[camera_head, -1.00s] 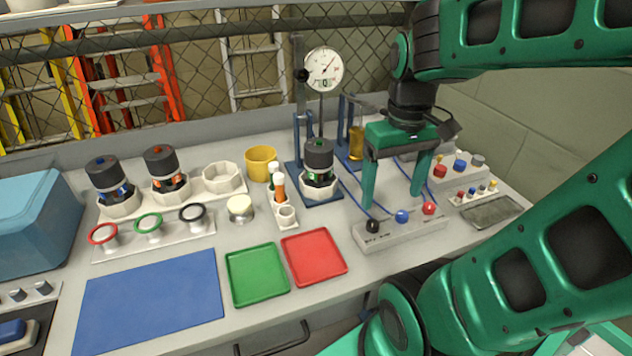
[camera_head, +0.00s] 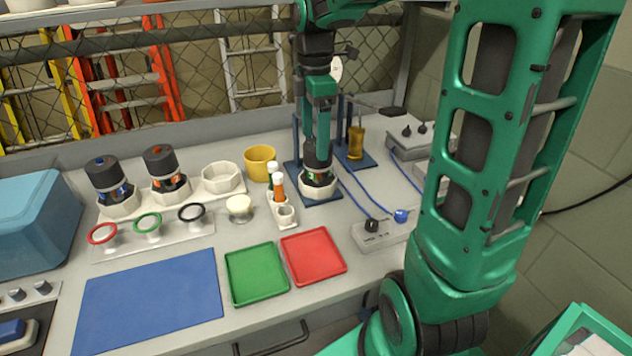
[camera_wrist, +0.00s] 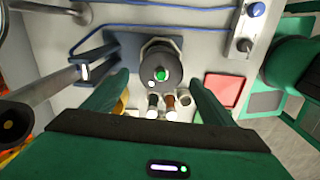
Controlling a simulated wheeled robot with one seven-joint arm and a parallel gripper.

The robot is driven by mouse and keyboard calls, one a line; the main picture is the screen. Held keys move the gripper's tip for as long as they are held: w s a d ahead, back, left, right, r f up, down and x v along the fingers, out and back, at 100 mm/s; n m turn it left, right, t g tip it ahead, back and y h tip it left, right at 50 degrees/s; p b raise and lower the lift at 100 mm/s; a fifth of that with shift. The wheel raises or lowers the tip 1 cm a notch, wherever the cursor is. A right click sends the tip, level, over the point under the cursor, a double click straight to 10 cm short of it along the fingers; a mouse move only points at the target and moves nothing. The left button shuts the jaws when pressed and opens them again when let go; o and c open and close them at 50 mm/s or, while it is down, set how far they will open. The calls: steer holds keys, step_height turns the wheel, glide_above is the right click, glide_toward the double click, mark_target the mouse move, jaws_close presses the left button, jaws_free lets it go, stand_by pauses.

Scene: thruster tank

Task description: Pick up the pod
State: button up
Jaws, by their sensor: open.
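A pod (camera_head: 317,160) with a dark grey cap sits upright in a white octagonal holder (camera_head: 318,190) on the blue base of the gauge stand. In the wrist view the same pod (camera_wrist: 160,66) shows from above with a green button on its cap. My gripper (camera_head: 318,138) is over this pod, fingers pointing down. In the wrist view its two fingers are apart, one on each side of the pod's cap, with gaps.
The gauge stand's post (camera_head: 297,135) rises close behind the pod. A white rack (camera_head: 284,214) with capped vials stands just in front, beside a yellow cup (camera_head: 260,163). Green (camera_head: 257,274) and red (camera_head: 313,256) trays and a blue mat (camera_head: 150,303) lie in front. Blue cables run at right.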

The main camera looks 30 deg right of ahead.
mark_target(318, 171)
steer(key=shift+s+d+f, duration=0.1)
steer(key=shift+d+f, duration=0.05)
steer(key=shift+f, duration=1.05)
steer(key=shift+d+f, duration=0.2)
steer(key=shift+f, duration=0.95)
steer(key=shift+s+d+f, duration=0.1)
steer(key=shift+d+f, duration=0.05)
steer(key=shift+f, duration=1.05)
steer(key=shift+w, duration=0.1)
steer(key=c, duration=1.8)
